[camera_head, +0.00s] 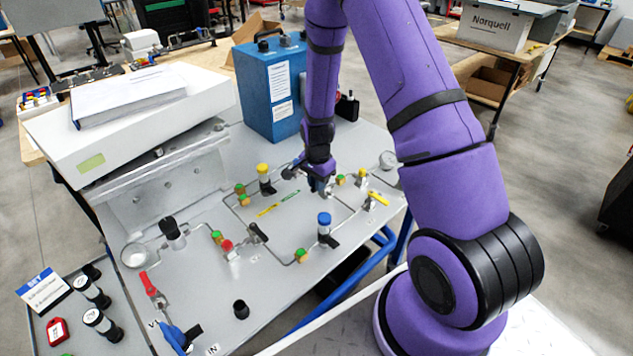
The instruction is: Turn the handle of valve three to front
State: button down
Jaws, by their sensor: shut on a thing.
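My gripper (320,186) points down at the back middle of the grey panel (180,280), among the pipework. It is shut on what looks like a valve handle there. The handle is mostly hidden by the fingers, so I cannot tell its direction or read a valve number.
A yellow-capped part (263,171) and a blue-capped part (324,220) stand close to my gripper. A blue box (272,85) stands behind. A round gauge (388,159) is at the right edge.

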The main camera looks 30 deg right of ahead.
aim_at(333, 195)
jog(key=n, duration=0.2)
jog(key=s+n, duration=0.1)
jog(key=n, duration=0.1)
jog(key=shift+s+d, duration=0.1)
jog(key=shift+d, duration=0.2)
jog(key=n, duration=0.2)
jog(key=s+d+n, duration=0.1)
jog(key=n, duration=0.1)
jog(key=shift+d+n, duration=0.1)
jog(key=shift+n, duration=0.3)
jog(key=n, duration=0.1)
jog(key=d+n, duration=0.1)
jog(key=n, duration=0.1)
jog(key=shift+s, duration=0.15)
jog(key=shift+d+n, duration=0.35)
jog(key=shift+n, duration=0.9)
jog(key=shift+d+n, duration=0.35)
jog(key=shift+n, duration=0.9)
jog(key=c, duration=1.1)
grip_release()
jog(key=shift+r, duration=0.1)
